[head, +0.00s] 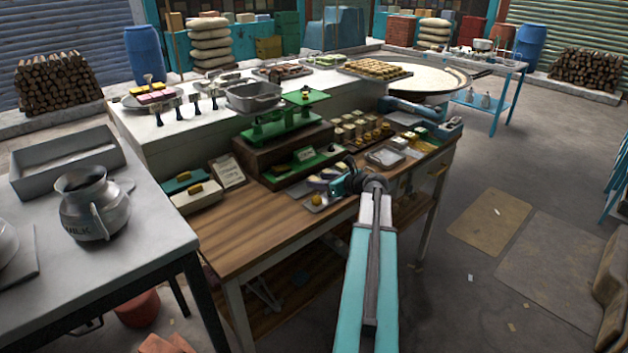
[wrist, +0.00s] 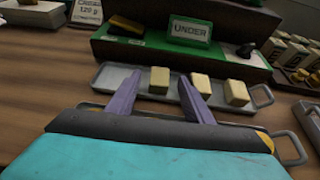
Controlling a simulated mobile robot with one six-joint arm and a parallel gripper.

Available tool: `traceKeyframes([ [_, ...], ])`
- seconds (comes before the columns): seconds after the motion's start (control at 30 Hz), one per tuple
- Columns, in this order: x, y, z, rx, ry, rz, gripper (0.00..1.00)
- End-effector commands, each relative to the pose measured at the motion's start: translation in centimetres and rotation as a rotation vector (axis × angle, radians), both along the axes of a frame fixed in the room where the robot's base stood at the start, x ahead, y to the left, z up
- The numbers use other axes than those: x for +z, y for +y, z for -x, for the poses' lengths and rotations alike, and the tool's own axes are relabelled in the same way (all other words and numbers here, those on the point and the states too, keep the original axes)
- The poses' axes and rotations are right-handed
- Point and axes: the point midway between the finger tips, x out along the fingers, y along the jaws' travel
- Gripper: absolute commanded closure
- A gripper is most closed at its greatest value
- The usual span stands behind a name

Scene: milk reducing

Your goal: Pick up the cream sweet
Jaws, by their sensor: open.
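Several small cream-coloured blocks lie in a row on a grey metal tray (wrist: 262,97) in the wrist view: a left cream sweet (wrist: 159,80), a middle one (wrist: 202,86) and a right one (wrist: 237,92). My gripper (wrist: 157,88) is open and empty, its two purple fingers pointing toward the tray. The left block shows between the fingertips; the right finger partly overlaps the view of the middle block. I cannot tell how far the fingers are above the tray. In the head view my gripper (head: 325,184) is low over the wooden table, hiding much of this tray.
A dark stand with a green base and an "UNDER" sign (wrist: 191,31) stands just behind the tray. A green scale (head: 285,118) stands on a wooden box. Rows of packets (head: 360,130) and another metal tray (head: 385,158) are to the right. The front wooden tabletop (head: 250,235) is clear.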

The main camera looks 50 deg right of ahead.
Motion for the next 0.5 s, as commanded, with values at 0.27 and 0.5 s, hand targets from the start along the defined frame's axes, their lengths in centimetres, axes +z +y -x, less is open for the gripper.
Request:
traceKeyframes([
  [0.27,-0.66,-0.03,-1.43,0.0,0.0,0.0,0.53],
  [0.5,-0.65,0.03,-1.42,0.001,0.0,0.001,0.53],
])
